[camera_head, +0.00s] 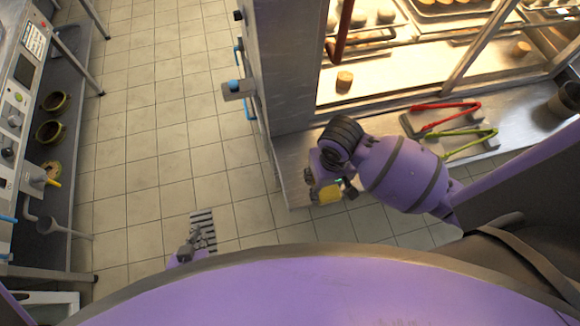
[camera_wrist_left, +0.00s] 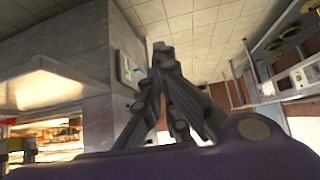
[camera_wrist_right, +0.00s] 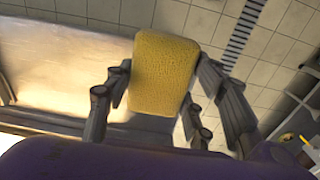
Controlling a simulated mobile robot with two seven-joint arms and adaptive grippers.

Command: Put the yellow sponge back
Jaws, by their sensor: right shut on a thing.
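The yellow sponge (camera_head: 329,194) is held by my right gripper (camera_head: 332,188), near the left end of the steel counter's front edge. In the right wrist view the sponge (camera_wrist_right: 164,72) fills the space between the fingers of my right gripper (camera_wrist_right: 155,98), which press on both its sides. Its textured broad face is toward the camera. My left gripper (camera_head: 190,243) is low over the floor, left of centre, and far from the sponge. In the left wrist view the fingertips of my left gripper (camera_wrist_left: 163,54) come together with nothing between them.
The steel counter (camera_head: 292,165) runs below a lit glass display case (camera_head: 375,85) holding baked goods. Red tongs (camera_head: 440,118) and green tongs (camera_head: 470,143) lie on the counter. A dark-topped unit with several pots (camera_head: 50,132) stands at left. Tiled floor (camera_head: 150,140) is open between.

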